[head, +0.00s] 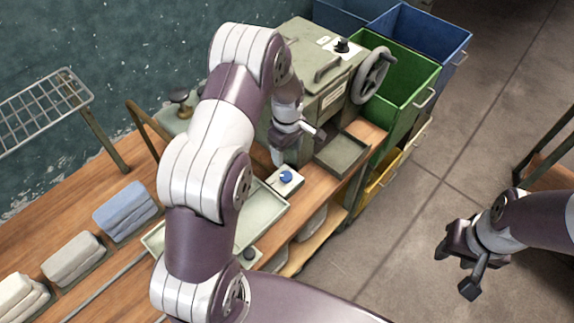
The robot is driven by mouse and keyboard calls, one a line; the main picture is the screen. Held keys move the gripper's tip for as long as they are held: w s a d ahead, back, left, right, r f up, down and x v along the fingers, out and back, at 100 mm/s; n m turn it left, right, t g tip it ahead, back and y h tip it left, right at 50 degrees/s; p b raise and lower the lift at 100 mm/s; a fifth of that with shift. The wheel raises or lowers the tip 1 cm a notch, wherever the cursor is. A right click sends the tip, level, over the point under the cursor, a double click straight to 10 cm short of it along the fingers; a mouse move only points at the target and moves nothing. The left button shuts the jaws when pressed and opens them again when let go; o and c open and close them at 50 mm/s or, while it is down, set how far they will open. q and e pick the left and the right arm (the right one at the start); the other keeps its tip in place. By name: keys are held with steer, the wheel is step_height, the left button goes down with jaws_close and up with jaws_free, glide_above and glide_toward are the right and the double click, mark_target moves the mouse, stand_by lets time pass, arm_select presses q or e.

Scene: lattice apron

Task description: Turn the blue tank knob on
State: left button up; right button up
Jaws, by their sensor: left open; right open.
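The blue knob (286,176) sits on a small white box (291,186) at the front edge of the wooden bench, beside a shallow pale green tray (262,214). My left gripper (297,146) is open and empty, just above and behind the knob in the picture; I cannot tell the exact gap. My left arm covers much of the bench and part of the tray. My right gripper (457,267) is open and empty, out over the floor at the right.
A grey-green machine (318,95) with a handwheel (371,75) stands behind the knob. Green (408,72) and blue (433,30) bins stand beyond it. A dark tray (342,154) is right of the knob. Folded blue cloths (125,211) lie at left.

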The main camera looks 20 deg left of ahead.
arm_select(q)
steer(key=p, duration=0.1)
glide_above(286, 175)
steer(key=f, duration=0.4)
steer(key=shift+s+a, duration=0.1)
steer(key=shift+a, duration=0.1)
steer(key=f, duration=0.2)
steer(key=f+p, duration=0.1)
steer(key=f, duration=0.1)
steer(key=f+p, duration=0.1)
steer(key=f, duration=0.1)
steer(key=shift+d, duration=0.4)
steer(key=shift+a+f, duration=0.25)
steer(key=shift+f, duration=0.2)
steer(key=shift+d, duration=0.1)
steer(key=shift+c, duration=0.8)
steer(key=c, duration=0.9)
arm_select(e)
steer(key=r, duration=0.3)
steer(key=shift+a+r, duration=0.15)
steer(key=shift+a, duration=0.05)
